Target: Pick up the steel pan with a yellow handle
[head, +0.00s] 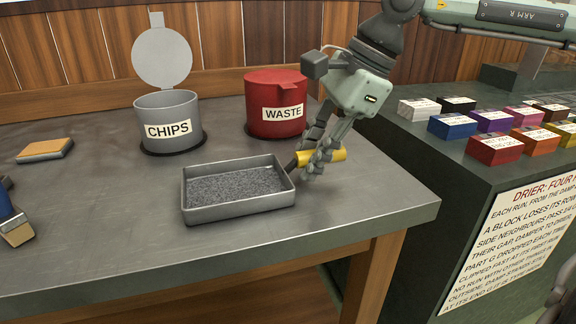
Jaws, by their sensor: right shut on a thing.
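The steel pan (238,208) is a shallow grey rectangular tray with grey granular material in it, at the middle of the workbench. Its yellow handle (335,156) sticks out at the right end, toward the upper right. My right gripper (318,160) comes from above and is shut on the yellow handle, its fingers covering part of it. The pan looks level; I cannot tell whether it touches the bench. My left gripper is not clearly in view.
A grey CHIPS bin (167,117) with raised lid and a red lidded WASTE bin (276,106) stand behind the pan. A tan-topped block (45,149) lies at left. Coloured blocks (495,149) sit on the right cabinet. The bench front (330,225) is clear.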

